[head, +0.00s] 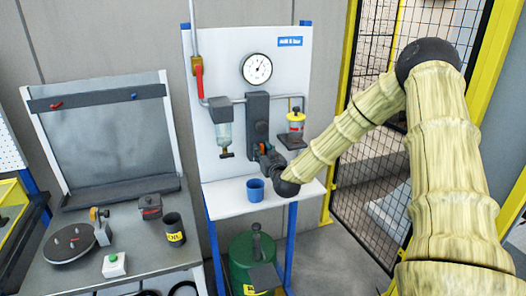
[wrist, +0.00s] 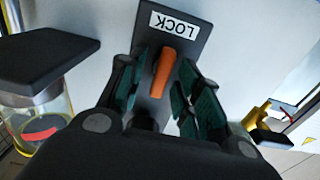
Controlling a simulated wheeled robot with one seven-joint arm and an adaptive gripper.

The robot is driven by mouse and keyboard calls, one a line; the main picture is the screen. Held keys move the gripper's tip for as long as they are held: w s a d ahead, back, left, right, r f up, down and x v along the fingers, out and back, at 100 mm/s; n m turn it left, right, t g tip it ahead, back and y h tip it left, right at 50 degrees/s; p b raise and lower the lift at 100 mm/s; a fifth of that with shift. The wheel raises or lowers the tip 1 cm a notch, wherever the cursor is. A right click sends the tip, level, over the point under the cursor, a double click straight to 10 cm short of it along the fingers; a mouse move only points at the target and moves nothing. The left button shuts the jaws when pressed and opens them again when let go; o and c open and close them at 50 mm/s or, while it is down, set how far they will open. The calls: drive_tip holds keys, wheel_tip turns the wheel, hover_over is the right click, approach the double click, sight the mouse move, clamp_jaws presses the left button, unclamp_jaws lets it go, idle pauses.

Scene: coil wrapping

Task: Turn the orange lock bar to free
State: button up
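The orange lock bar (wrist: 163,72) shows in the wrist view on a dark plate (wrist: 203,47), under a white label reading LOCK (wrist: 180,23), upside down in this view. The bar points toward the label, slightly tilted. My gripper (wrist: 160,88) is open, with one green-padded finger on each side of the bar. A gap shows on both sides, so it does not look gripped. The lower end of the bar is near my gripper's palm. In the head view my gripper (head: 268,155) is at the dark unit (head: 258,112) on the white panel and largely hides the bar.
A clear bowl with a dark top (head: 223,130) hangs left of the unit, and a yellow-topped one (head: 296,122) right. A gauge (head: 257,69) is above. A blue cup (head: 255,190) stands on the shelf below. A red-handled valve (head: 198,78) is upper left.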

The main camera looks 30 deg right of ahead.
clamp_jaws()
drive_tip(key=shift+n+b, duration=0.35)
drive_tip(key=shift+n, duration=0.15)
drive_tip(key=n+b, duration=0.1)
drive_tip(key=n, duration=0.1)
drive_tip(key=n+b, duration=0.1)
drive_tip(key=b, duration=0.1)
drive_tip(key=shift+a+f+n, duration=0.15)
drive_tip(key=shift+f+n, duration=0.05)
drive_tip(key=shift+n, duration=0.2)
drive_tip(key=n+b, duration=1.3)
drive_tip(key=shift+a+f, duration=0.15)
drive_tip(key=shift+f, duration=0.05)
